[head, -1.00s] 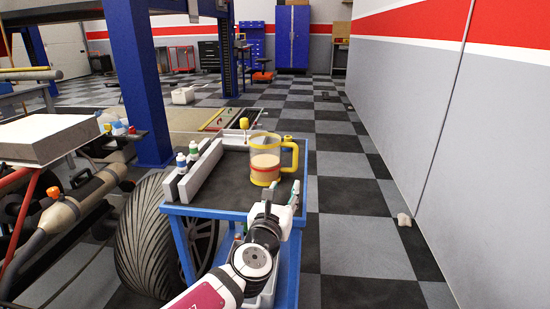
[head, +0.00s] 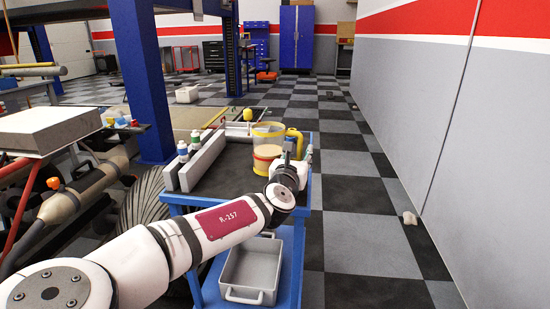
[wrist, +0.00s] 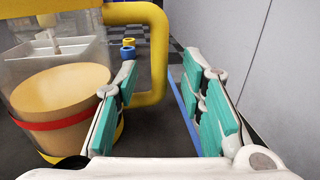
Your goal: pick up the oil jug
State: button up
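The oil jug (head: 264,164) stands upright on the top of a blue cart. It is clear, with a yellow rim, a yellow handle on its right side, a red band and amber oil inside. My gripper (head: 298,154) is at the jug's handle side in the head view. In the wrist view, the jug's body (wrist: 65,95) fills the left side. My gripper (wrist: 157,70) is open there, with teal pads apart. The handle shows between the two fingers, ahead of them; the left finger lines up with the gap between body and handle. I see no clear contact.
The blue cart (head: 230,188) has a grey bar and small bottles (head: 183,151) on its left. A grey bin (head: 250,270) sits on its lower shelf. A yellow-topped item (head: 248,115) is behind the jug.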

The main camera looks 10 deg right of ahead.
jog(key=shift+x, duration=1)
grip_shut()
jog(key=shift+r, duration=0.2)
